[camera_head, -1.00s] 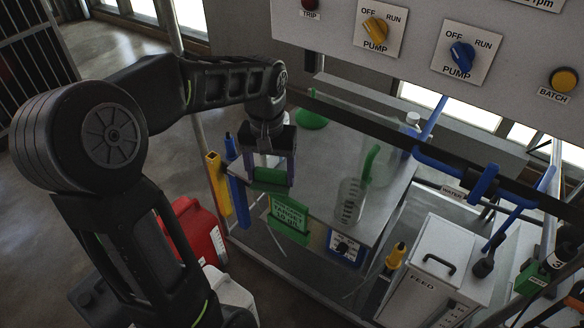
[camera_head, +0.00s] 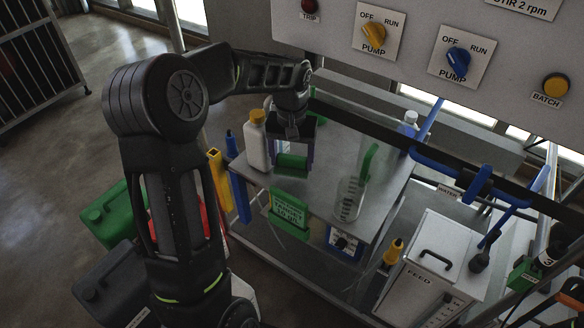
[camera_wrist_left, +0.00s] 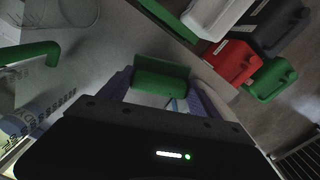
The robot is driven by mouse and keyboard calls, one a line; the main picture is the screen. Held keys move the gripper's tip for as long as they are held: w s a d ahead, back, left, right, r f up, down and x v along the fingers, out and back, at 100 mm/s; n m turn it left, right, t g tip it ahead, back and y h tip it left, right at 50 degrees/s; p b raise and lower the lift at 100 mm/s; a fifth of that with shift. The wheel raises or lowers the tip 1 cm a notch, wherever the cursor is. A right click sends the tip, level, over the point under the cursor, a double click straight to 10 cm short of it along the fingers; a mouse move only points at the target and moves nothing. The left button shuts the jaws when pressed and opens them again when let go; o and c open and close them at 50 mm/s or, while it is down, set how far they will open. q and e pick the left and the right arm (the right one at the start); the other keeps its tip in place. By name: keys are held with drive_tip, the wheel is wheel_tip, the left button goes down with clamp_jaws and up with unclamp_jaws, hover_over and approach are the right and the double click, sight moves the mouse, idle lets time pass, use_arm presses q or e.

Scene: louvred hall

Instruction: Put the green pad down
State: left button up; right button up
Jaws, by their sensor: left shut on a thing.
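The green pad (camera_head: 291,162) is between the two purple-grey fingers of my left gripper (camera_head: 293,158), which is shut on it. They are over the grey tabletop (camera_head: 322,165), near its front left edge. In the left wrist view the green pad (camera_wrist_left: 161,80) spans the gap between the fingers of my left gripper (camera_wrist_left: 162,95). I cannot tell whether the pad touches the tabletop. My right gripper is not in view.
A white bottle (camera_head: 257,146) with an orange cap stands close left of the gripper. A glass beaker (camera_head: 348,200) with a green tube (camera_head: 369,163) stands to the right. A green sign (camera_head: 289,210) hangs at the front edge. A control panel (camera_head: 415,45) overhangs behind.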

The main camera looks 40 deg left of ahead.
sight(292, 167)
use_arm(q)
drive_tip(key=shift+f, duration=1.95)
drive_tip(key=shift+f, duration=0.1)
drive_tip(key=shift+f, duration=0.15)
drive_tip(key=o, duration=0.9)
wheel_tip(292, 167, up, 12)
drive_tip(key=shift+r, duration=0.25)
